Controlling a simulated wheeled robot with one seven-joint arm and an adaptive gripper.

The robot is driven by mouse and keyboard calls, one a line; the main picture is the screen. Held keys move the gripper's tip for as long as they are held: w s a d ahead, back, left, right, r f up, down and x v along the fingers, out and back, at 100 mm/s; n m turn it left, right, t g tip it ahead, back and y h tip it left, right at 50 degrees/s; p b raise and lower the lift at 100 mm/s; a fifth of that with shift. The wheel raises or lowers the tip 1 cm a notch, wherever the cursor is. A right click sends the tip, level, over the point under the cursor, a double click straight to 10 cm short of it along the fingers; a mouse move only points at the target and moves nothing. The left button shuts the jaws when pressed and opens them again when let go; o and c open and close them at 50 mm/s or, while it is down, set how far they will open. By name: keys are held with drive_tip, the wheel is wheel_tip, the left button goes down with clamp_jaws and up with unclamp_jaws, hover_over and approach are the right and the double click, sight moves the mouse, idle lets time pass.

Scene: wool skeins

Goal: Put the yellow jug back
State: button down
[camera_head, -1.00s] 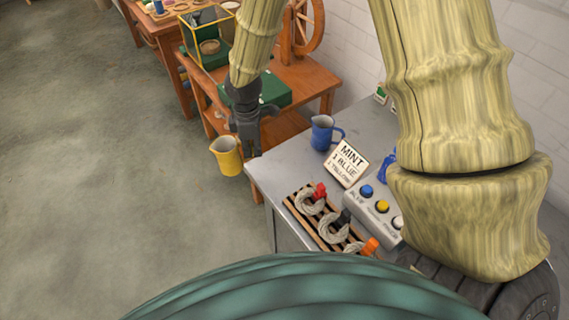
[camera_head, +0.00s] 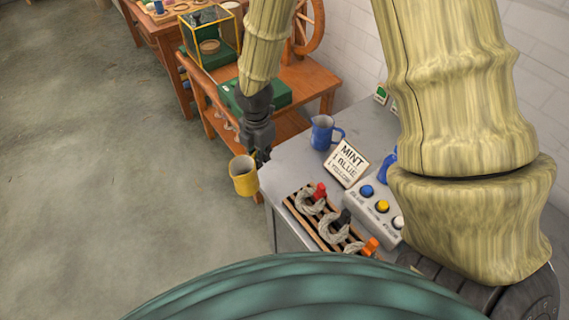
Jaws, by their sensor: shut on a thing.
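The yellow jug (camera_head: 244,178) hangs at the left edge of the grey counter (camera_head: 285,165), over the floor side. My gripper (camera_head: 258,157) is shut on the yellow jug, on its right side toward the counter. The jug is close to upright, its open top showing. The jug's handle and the fingertips are mostly hidden. A blue jug (camera_head: 321,132) stands upright on the counter, to the right of my gripper.
On the counter are a sign (camera_head: 347,163) reading MINT, 1 BLUE, 1 YELLOW, a button panel (camera_head: 377,205) and a slatted rack (camera_head: 300,213) with grey skeins. A wooden table (camera_head: 318,77) with a green box stands behind. The floor at left is clear.

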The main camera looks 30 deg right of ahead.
drive_tip(key=shift+s+d+n, duration=0.15)
drive_tip(key=shift+s+n, duration=0.5)
drive_tip(key=shift+n, duration=0.9)
drive_tip(key=shift+s+d+n, duration=0.15)
drive_tip(key=shift+s+n, duration=0.5)
drive_tip(key=shift+n, duration=0.85)
drive_tip(key=shift+s+d+n, duration=0.15)
drive_tip(key=shift+s+n, duration=0.5)
drive_tip(key=shift+n, duration=0.9)
drive_tip(key=shift+w+d+f+p, duration=0.85)
drive_tip(key=shift+w+d+p, duration=0.6)
drive_tip(key=shift+w, duration=0.65)
drive_tip(key=shift+w+d+f+p, duration=0.85)
drive_tip(key=shift+w+d+p, duration=0.15)
drive_tip(key=shift+w+d, duration=0.95)
drive_tip(key=shift+w+d+f+p, duration=0.85)
drive_tip(key=shift+w+d+p, duration=0.5)
drive_tip(key=shift+w, duration=0.9)
drive_tip(key=shift+d, duration=0.1)
drive_tip(key=c, duration=1.6)
unclamp_jaws()
drive_tip(key=shift+r, duration=0.1)
drive_tip(key=shift+d+r+b, duration=0.1)
drive_tip(key=shift+r+b, duration=2.1)
drive_tip(key=shift+r, duration=3.7)
